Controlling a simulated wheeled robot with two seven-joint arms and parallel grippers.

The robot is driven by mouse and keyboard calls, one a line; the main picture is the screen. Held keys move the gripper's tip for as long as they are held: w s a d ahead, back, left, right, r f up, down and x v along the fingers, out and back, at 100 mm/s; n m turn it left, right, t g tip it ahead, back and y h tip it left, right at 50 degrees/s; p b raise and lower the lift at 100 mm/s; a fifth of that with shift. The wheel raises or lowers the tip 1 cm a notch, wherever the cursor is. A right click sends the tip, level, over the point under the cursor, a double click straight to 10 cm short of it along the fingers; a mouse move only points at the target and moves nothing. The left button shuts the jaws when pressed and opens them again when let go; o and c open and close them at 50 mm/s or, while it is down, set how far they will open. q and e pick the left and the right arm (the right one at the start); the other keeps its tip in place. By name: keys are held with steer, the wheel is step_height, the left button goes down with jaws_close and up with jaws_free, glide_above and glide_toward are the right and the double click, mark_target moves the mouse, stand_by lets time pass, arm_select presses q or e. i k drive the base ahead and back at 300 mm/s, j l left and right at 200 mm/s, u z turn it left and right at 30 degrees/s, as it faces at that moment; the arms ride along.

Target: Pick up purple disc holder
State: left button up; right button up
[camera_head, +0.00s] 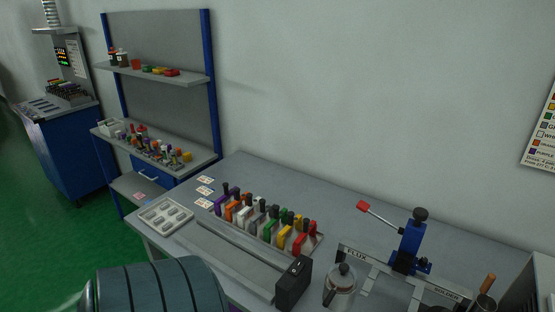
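The purple disc holder (220,204) stands at the left end of a row of coloured holders on the grey table. It has a dark knob on top, and an orange holder (233,211) stands just to its right. A thick dark arm link of mine fills the bottom left of the view. Neither gripper shows in the view. A small purple patch shows at the bottom edge beside my arm; I cannot tell what it is.
A white tray (166,217) lies left of the row, near small cards (205,180). A black box (293,283), a metal pot (341,286) and a blue lever press (409,246) stand to the right. The table behind the row is clear.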

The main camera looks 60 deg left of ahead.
mark_target(227, 195)
steer(key=u, duration=2.25)
steer(key=i+z, duration=0.3)
steer(key=k+j, duration=0.05)
steer(key=k, duration=0.05)
